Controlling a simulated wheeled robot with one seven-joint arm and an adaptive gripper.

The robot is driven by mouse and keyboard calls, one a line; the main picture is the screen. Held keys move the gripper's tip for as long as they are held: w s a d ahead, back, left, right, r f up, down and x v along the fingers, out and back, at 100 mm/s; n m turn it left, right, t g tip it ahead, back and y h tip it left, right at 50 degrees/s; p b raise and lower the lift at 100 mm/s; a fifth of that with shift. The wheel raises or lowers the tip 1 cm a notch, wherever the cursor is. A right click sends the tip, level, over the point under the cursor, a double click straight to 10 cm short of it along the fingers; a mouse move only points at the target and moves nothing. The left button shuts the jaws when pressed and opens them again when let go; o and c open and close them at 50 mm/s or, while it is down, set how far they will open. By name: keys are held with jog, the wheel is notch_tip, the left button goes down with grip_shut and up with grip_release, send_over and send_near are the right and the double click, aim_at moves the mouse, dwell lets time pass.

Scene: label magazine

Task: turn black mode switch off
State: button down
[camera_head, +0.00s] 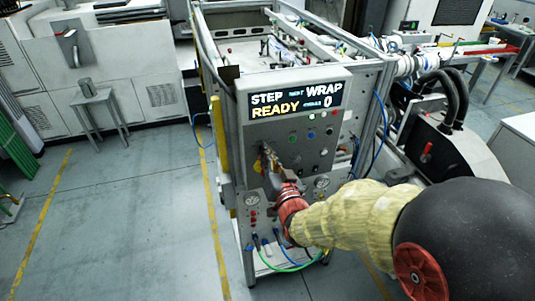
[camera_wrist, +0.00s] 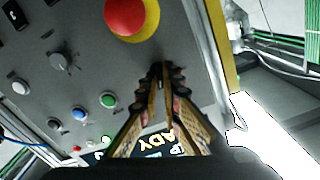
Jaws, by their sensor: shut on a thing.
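A red emergency button (camera_wrist: 127,14) on a yellow disc sits close to the fingertips. A grey knob (camera_wrist: 63,64), a green button (camera_wrist: 108,99) and a blue button (camera_wrist: 79,113) are beside it. The lit display (camera_head: 297,100) reads "STEP WRAP READY 0".

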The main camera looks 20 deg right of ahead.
jog(key=shift+f+n+b, duration=0.1)
jog(key=shift+n+b, duration=0.2)
jog(key=shift+b, duration=0.25)
jog(key=n+b, duration=0.3)
jog(key=b, duration=0.1)
jog(key=shift+f+n+b, duration=0.1)
jog(key=shift+n+b, duration=0.2)
jog(key=n+b, duration=0.6)
jog(key=shift+a+n+b, duration=0.2)
jog(key=shift+n+b, duration=0.1)
jog(key=shift+b, duration=0.1)
jog(key=n+b, duration=0.3)
jog(key=n, duration=0.1)
jog(key=shift+b, duration=0.3)
jog(key=shift+n+b, duration=0.95)
jog(key=shift+n, duration=0.55)
jog(key=c, duration=2)
grip_release()
jog(key=shift+a, duration=0.1)
